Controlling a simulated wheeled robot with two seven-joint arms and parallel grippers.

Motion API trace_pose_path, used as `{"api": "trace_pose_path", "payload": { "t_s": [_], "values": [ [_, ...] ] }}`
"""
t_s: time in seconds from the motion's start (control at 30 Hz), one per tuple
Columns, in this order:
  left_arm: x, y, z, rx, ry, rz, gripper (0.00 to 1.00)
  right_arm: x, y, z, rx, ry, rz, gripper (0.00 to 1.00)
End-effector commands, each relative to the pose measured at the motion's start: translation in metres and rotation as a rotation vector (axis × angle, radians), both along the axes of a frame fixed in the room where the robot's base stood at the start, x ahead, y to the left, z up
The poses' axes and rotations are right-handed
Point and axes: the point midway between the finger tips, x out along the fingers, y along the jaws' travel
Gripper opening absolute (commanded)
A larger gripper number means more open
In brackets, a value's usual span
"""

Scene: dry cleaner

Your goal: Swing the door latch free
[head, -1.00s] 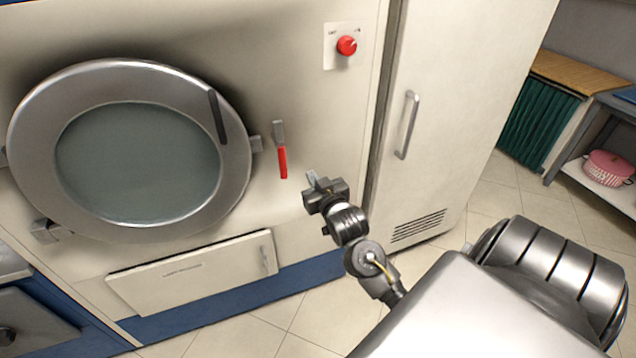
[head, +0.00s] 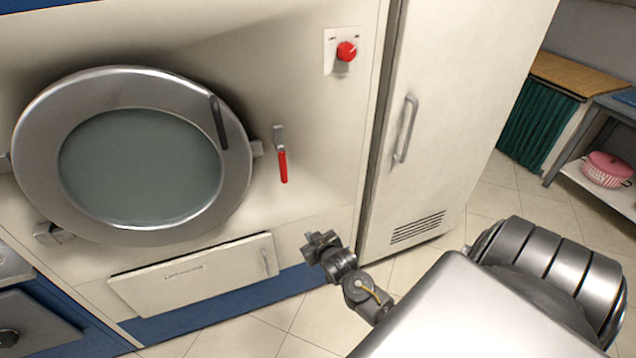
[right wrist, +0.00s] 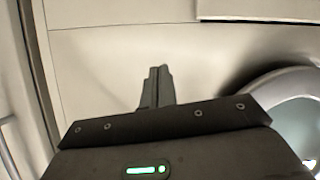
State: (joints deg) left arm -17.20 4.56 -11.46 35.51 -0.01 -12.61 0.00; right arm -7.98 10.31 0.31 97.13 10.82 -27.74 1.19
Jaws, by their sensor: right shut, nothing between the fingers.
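The door latch (head: 282,164) is a grey piece with a red handle that hangs down, on the cream machine front to the right of the round door. The round door (head: 236,165) has a wide metal ring, a dark glass and a dark handle, and looks closed. My right gripper (head: 312,240) is below and a little right of the latch, clear of it. In the right wrist view its fingers (right wrist: 158,86) are together with nothing between them. The latch does not show clearly in that view. My left gripper is not in view.
A red knob (head: 346,51) is above right of the latch. A tall cabinet door with a handle (head: 405,128) stands to the right. A white lower panel (head: 200,270) is below the round door. The machine front around the latch is clear.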

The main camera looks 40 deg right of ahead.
Motion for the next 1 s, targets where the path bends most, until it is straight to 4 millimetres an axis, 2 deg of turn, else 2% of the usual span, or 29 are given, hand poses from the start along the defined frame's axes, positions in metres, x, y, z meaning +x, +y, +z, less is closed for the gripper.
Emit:
{"api": "trace_pose_path", "payload": {
  "t_s": [0.4,0.6,0.8,1.0],
  "values": [
    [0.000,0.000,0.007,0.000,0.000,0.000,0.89,-0.034,0.016,-0.075,0.009,0.154,0.036,0.00],
    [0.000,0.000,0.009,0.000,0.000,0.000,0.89,-0.050,0.022,-0.103,0.012,0.211,0.051,0.00],
    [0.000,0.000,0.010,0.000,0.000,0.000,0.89,-0.060,0.026,-0.119,0.015,0.245,0.059,0.00],
    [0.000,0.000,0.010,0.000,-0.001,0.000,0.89,-0.064,0.028,-0.124,0.016,0.256,0.063,0.00]
  ]
}}
